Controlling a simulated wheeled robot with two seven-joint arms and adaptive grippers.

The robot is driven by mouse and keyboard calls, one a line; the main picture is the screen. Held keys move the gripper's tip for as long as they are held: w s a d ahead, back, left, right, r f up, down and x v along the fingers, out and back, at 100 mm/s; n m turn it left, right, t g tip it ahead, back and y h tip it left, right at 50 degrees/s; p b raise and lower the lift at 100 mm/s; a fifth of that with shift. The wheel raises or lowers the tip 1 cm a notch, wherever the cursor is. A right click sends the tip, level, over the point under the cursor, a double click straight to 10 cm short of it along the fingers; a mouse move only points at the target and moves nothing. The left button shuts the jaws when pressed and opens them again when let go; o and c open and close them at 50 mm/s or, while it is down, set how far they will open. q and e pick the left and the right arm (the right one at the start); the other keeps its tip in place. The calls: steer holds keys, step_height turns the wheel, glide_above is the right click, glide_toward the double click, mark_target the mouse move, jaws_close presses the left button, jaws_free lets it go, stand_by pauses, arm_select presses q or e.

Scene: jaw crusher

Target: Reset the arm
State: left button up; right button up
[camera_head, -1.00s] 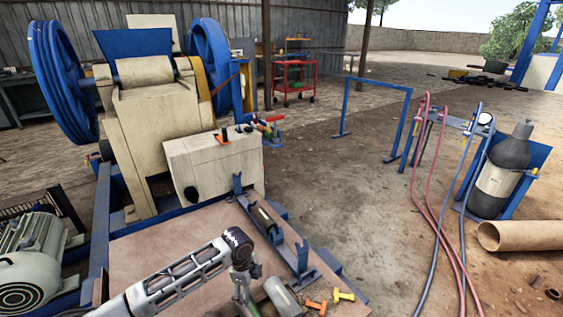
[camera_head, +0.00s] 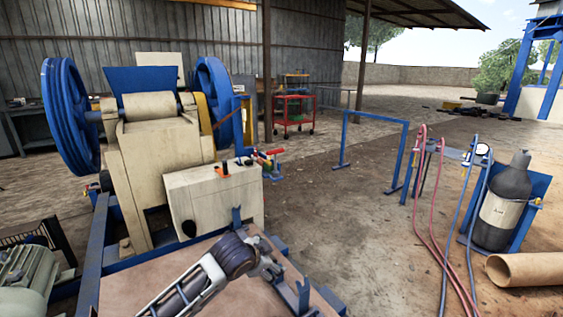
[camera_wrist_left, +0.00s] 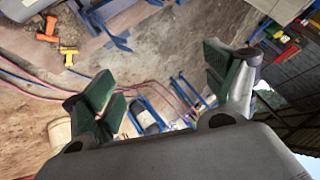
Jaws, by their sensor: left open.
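My left arm (camera_head: 200,283) comes into the head view from the bottom, over the brown platform (camera_head: 238,300). Its dark joint is near the platform's middle. In the left wrist view my left gripper (camera_wrist_left: 158,82) has its two green-padded fingers spread wide, with nothing between them. The cream jaw crusher (camera_head: 165,150) with blue flywheels stands behind the platform. My right gripper is in neither view.
A cream control box (camera_head: 215,197) is at the platform's back edge. A dark gas cylinder (camera_head: 505,200), hoses (camera_head: 430,215) and a tan pipe (camera_head: 525,269) are at right. Orange (camera_wrist_left: 46,28) and yellow (camera_wrist_left: 68,52) pieces lie on the platform. Ground right of the platform is largely clear.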

arm_select(q)
steer(key=shift+s+a+r+n+t, duration=1.1)
steer(key=shift+s+a+r+n, duration=0.3)
steer(key=shift+s+r+n, duration=0.55)
steer(key=s+a+f+n, duration=0.2)
steer(key=s+a+f, duration=0.3)
steer(key=f, duration=0.1)
steer(key=s+a+f+n+g, duration=0.1)
steer(key=s+f+g, duration=0.2)
steer(key=s+f, duration=0.7)
steer(key=s+a+f+n+g+y+p, duration=0.1)
steer(key=s+a+f+n+g, duration=0.1)
steer(key=s+f, duration=0.8)
steer(key=shift+s+f+g, duration=0.15)
steer(key=shift+s+g, duration=0.15)
steer(key=shift+g, duration=0.4)
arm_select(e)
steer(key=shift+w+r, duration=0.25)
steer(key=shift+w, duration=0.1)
